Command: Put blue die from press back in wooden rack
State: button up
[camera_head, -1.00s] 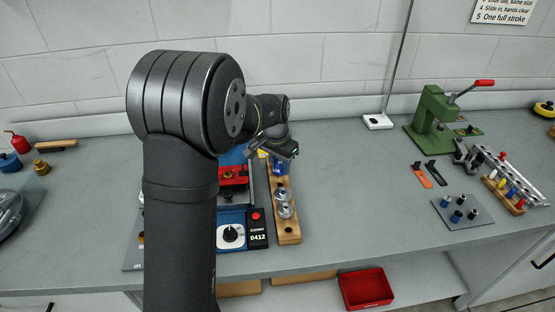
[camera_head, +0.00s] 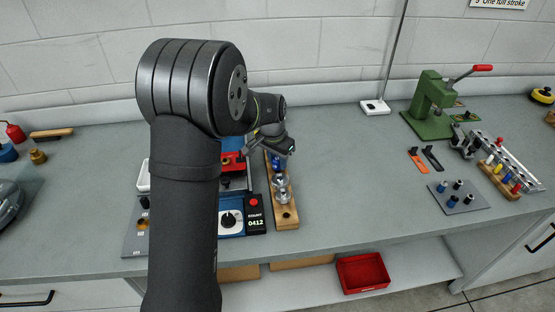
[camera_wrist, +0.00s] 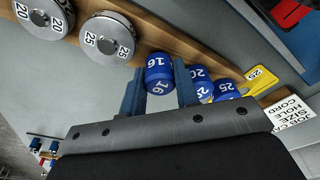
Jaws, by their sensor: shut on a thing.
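My gripper (camera_wrist: 160,85) is shut on a blue die (camera_wrist: 160,70) marked 16, which sits between its two blue fingers in the wrist view. In the head view my gripper (camera_head: 276,146) is over the far part of the wooden rack (camera_head: 286,216). The rack's edge (camera_wrist: 190,48) runs behind the held die in the wrist view. I cannot tell whether the die is seated in the rack. Blue dies marked 20 (camera_wrist: 201,84) and 25 (camera_wrist: 226,91) are just right of the fingers. A blue machine (camera_head: 231,224) with a red part stands left of the rack, mostly hidden by my arm.
Silver dies marked 20 (camera_wrist: 40,17) and 25 (camera_wrist: 107,38) sit on the rack. A counter box (camera_head: 255,215) stands close beside the rack. A green lever press (camera_head: 430,105) and a plate with pegs (camera_head: 459,197) are far right.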

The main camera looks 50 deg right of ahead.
jog(key=shift+f, duration=0.6)
jog(key=o, duration=1.1)
jog(key=shift+o, duration=0.2)
notch_tip(320, 180, up, 17)
jog(key=a, duration=0.2)
jog(key=shift+a+r, duration=0.15)
jog(key=shift+a, duration=0.15)
jog(key=d+f, duration=0.1)
jog(key=f, duration=1)
jog(key=d+f, duration=0.1)
jog(key=f, duration=0.5)
jog(key=shift+d+f, duration=0.15)
jog(key=shift+d, duration=0.15)
jog(key=shift+r, duration=0.2)
jog(key=shift+r, duration=0.1)
